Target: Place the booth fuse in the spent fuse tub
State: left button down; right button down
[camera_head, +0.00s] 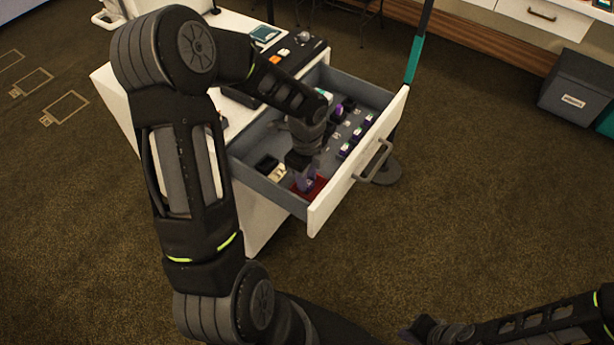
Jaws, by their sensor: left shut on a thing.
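My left gripper (304,175) reaches down into the open drawer (333,206) and is shut on a small purple-and-pale piece, which looks like the booth fuse (308,184). The gripper hides much of it. The piece is over or inside a red container (320,184) in the drawer's near corner, which looks like the spent fuse tub. I cannot tell whether the piece touches its floor. My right gripper (424,328) is at the bottom edge, away from the drawer, and its fingers are not clear.
Several purple, white and green pieces (346,149) stand in the drawer's right part. Dark and cream items (273,171) lie left of the red container. A control box (292,54) with buttons sits on the desk. The carpet in front is clear.

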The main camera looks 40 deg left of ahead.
pick_arm(q)
jog(key=shift+f, duration=0.15)
jog(key=c, duration=1.4)
grip_release()
jog(key=shift+r, duration=0.45)
notch_tip(320, 180, up, 11)
jog(key=shift+r+p, duration=0.2)
jog(key=shift+p, duration=0.5)
